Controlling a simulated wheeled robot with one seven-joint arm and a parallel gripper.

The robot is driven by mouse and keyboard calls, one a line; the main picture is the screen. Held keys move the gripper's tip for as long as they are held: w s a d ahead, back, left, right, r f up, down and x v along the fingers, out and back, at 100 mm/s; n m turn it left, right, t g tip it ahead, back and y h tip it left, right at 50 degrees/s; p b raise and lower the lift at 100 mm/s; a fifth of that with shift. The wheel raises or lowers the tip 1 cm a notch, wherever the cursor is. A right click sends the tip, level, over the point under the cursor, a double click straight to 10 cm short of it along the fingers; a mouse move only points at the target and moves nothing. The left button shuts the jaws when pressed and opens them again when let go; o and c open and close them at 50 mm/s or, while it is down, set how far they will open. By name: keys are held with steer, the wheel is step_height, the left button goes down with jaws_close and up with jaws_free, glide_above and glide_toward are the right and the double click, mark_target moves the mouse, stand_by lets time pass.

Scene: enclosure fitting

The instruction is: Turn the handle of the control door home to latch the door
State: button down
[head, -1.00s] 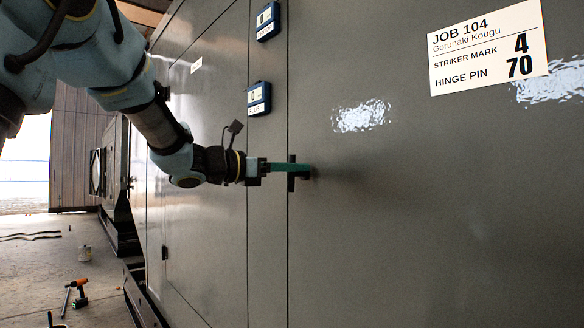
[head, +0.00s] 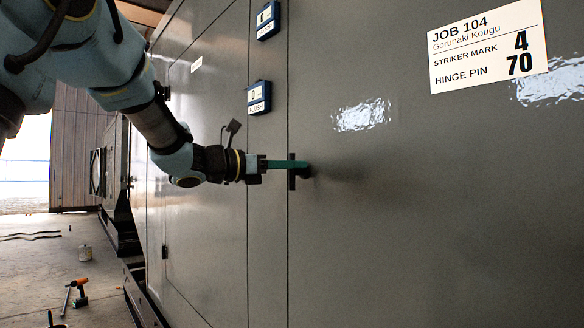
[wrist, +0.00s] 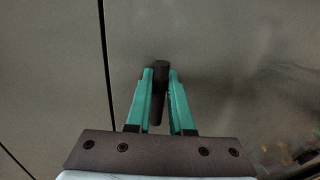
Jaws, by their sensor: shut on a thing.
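The dark handle (head: 291,183) stands out from the grey control door (head: 420,220), close to the door's vertical edge seam. In the wrist view the handle (wrist: 159,95) is a short black bar, almost upright with a slight lean, between the two green fingers. My gripper (wrist: 161,78) is shut on it, with one finger along each side. In the head view my gripper (head: 290,165) reaches in from the left and its fingers cross the handle, hiding its middle. The door looks flush with the panel beside it. The latch itself is hidden.
Two blue boxes (head: 259,98) (head: 268,20) are fixed on the narrow panel left of the seam. A white label (head: 488,47) is on the door at upper right. A drill (head: 78,291) and other tools lie on the floor at lower left.

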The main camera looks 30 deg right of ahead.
steer(key=shift+f, duration=0.15)
steer(key=c, duration=0.8)
jaws_free()
steer(key=a+b, duration=0.2)
steer(key=a, duration=0.8)
steer(key=shift+a+b, duration=0.4)
steer(key=shift+f, duration=0.15)
